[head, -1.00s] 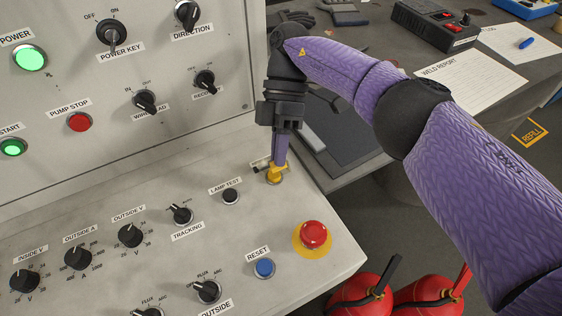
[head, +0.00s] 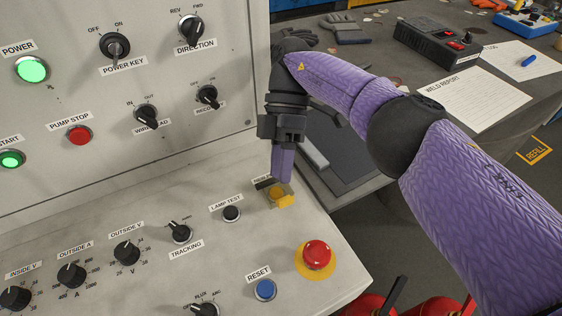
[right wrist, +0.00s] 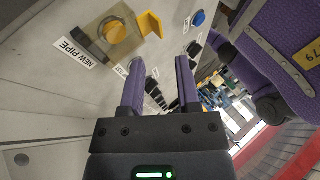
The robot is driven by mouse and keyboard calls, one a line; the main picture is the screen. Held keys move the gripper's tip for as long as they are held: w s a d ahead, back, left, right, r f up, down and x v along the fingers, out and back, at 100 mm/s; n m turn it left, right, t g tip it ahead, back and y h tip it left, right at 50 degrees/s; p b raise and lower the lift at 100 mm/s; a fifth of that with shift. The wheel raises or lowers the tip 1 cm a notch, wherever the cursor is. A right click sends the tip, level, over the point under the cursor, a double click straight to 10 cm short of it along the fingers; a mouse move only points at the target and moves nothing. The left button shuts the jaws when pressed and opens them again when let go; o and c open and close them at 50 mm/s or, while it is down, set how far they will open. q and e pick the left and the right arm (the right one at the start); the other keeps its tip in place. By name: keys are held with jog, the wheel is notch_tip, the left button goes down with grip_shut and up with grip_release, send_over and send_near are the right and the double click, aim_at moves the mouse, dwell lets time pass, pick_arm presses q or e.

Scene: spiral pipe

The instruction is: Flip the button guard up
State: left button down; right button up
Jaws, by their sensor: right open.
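A yellow push button (right wrist: 115,30) under a clear guard plate with a bent yellow tab (right wrist: 150,22) sits on the sloped console by the NEW PIPE label. The guard appears to lie down over the button. In the head view the guarded button (head: 278,192) is at the console's right side, partly behind my gripper. My right gripper (head: 281,181) points down just above the guard; in the right wrist view its purple fingers (right wrist: 159,65) are apart with nothing between them. Whether a fingertip touches the guard, I cannot tell. My left gripper is out of view.
The lamp test button (head: 231,213), blue reset button (head: 265,290) and red emergency button (head: 317,254) are nearby. The vertical panel (head: 75,190) rises behind. A grey table (head: 385,70) with papers and a control box stands to the right.

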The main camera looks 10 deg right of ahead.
aim_at(281, 187)
pick_arm(q)
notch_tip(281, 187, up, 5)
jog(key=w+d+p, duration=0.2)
jog(key=p, duration=0.3)
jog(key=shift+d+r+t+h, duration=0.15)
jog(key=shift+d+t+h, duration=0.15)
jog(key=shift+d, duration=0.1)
pick_arm(e)
notch_tip(281, 187, up, 10)
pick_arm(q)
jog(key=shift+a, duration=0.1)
